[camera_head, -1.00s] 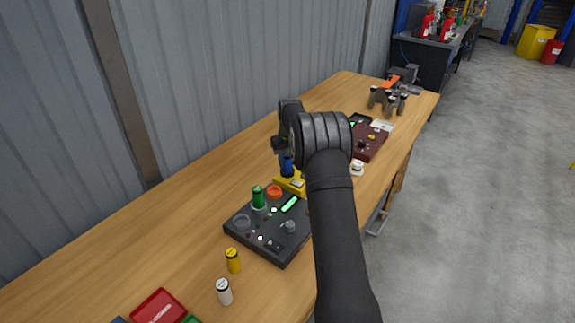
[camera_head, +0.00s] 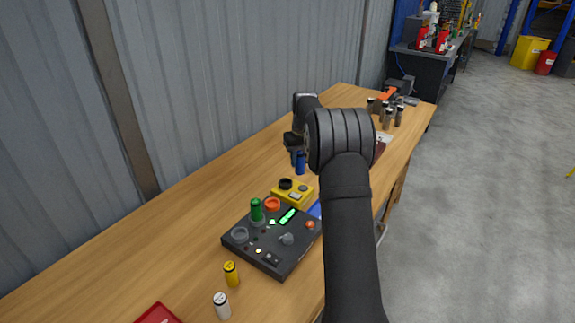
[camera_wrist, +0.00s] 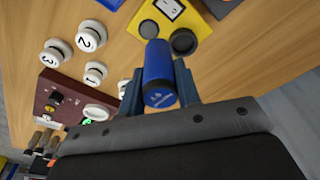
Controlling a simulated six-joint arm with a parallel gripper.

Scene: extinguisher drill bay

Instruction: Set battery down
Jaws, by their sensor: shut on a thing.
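The blue battery (camera_head: 300,163) is held by my gripper (camera_head: 297,150), beyond the yellow box in the head view. In the wrist view the blue battery (camera_wrist: 159,75) stands between the two fingers of my gripper (camera_wrist: 160,92), with its labelled end toward the camera. It appears raised above the wooden table (camera_head: 215,185); the exact gap cannot be told. The yellow box (camera_head: 290,193) has a dark round socket (camera_head: 285,184) that looks empty. The yellow box also shows in the wrist view (camera_wrist: 203,18).
A dark board (camera_head: 272,256) holds a green battery (camera_head: 257,210) and round sockets. A yellow battery (camera_head: 231,274) and white battery (camera_head: 221,305) stand nearby. Table on the wall side is clear.

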